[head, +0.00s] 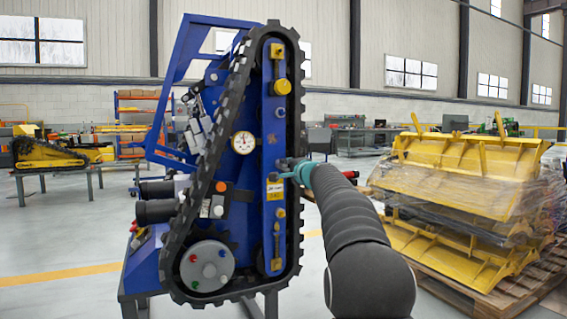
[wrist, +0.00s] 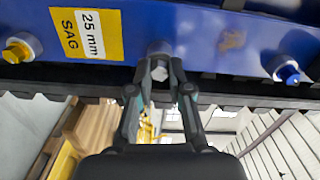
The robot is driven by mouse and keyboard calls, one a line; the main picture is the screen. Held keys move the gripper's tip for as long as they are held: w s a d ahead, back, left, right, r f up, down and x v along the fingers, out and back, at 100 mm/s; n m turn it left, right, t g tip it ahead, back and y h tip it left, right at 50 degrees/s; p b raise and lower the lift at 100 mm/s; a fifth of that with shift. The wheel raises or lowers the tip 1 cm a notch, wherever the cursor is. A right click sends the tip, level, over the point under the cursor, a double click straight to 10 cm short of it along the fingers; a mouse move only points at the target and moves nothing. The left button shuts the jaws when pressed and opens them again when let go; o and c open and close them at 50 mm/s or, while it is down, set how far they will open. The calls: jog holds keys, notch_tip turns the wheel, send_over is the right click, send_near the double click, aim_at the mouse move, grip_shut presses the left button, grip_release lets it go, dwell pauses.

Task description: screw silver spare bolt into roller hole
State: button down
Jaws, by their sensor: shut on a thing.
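My gripper (wrist: 160,75) is shut on the silver spare bolt (wrist: 159,73), whose grey head shows between the fingertips in the wrist view. The bolt is right at a round metal boss (wrist: 160,48) on the blue side plate (wrist: 200,30) of the tracked carrier. The roller hole itself is hidden behind the bolt and fingers, and I cannot tell how deep the bolt sits. In the head view my gripper (head: 288,168) reaches the plate from the right, just above the yellow label (head: 274,190); the bolt cannot be made out there.
A yellow-headed bolt (wrist: 16,53) and a blue-headed bolt (wrist: 289,74) sit in bosses on either side. The black track (head: 210,150) surrounds the blue plate. A pressure gauge (head: 243,143) is left of my gripper. Wrapped yellow parts (head: 465,165) stand on a pallet at right.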

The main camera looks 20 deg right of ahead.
jog(key=m, duration=0.3)
jog(key=shift+p, duration=0.3)
jog(key=m+p, duration=0.4)
jog(key=m, duration=0.5)
jog(key=shift+m, duration=0.3)
jog(key=c, duration=1.2)
grip_release()
jog(key=shift+c, duration=0.2)
